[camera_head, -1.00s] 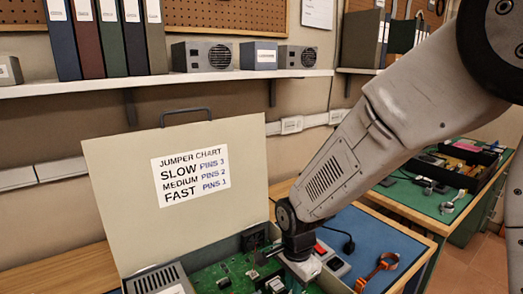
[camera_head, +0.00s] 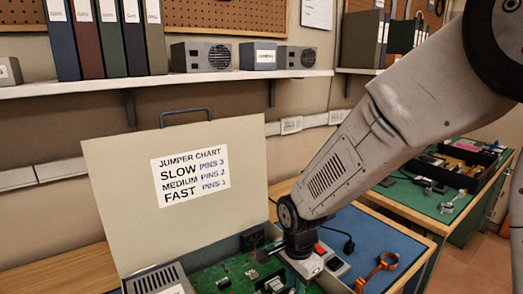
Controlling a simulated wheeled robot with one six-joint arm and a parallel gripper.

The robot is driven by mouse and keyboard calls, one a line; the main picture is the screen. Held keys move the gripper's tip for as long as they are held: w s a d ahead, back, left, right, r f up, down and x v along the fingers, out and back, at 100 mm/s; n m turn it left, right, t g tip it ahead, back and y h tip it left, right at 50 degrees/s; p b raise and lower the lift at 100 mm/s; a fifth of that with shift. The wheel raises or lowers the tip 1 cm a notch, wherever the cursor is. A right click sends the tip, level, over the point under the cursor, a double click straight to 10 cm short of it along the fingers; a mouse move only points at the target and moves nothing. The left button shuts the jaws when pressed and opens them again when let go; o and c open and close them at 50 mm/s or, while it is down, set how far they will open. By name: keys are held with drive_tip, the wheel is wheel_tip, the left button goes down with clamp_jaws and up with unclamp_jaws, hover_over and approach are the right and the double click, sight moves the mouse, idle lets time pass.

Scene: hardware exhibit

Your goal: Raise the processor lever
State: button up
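My gripper (camera_head: 291,274) points down over the green circuit board (camera_head: 212,280) inside an open case at the bottom of the view. Its fingers are mostly hidden by my arm and the picture edge, so I cannot tell if they are open or shut. The processor lever cannot be made out. Small connectors and parts stand on the board just left of my gripper. The case lid (camera_head: 118,180) stands upright behind, with a jumper chart (camera_head: 190,177) reading slow pins 3, medium pins 2, fast pins 1.
A grey vented unit (camera_head: 155,279) sits at the case's left. Right of the case, a blue mat (camera_head: 385,238) holds an orange strap (camera_head: 379,271) and a black cable (camera_head: 345,240). A green bench (camera_head: 425,205) with a black parts tray (camera_head: 478,180) stands further right.

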drive_tip(key=shift+r, duration=0.15)
wheel_tip(320, 180, up, 7)
drive_tip(key=a, duration=0.1)
drive_tip(key=shift+s, duration=0.4)
idle(0.4)
drive_tip(key=shift+a, duration=0.1)
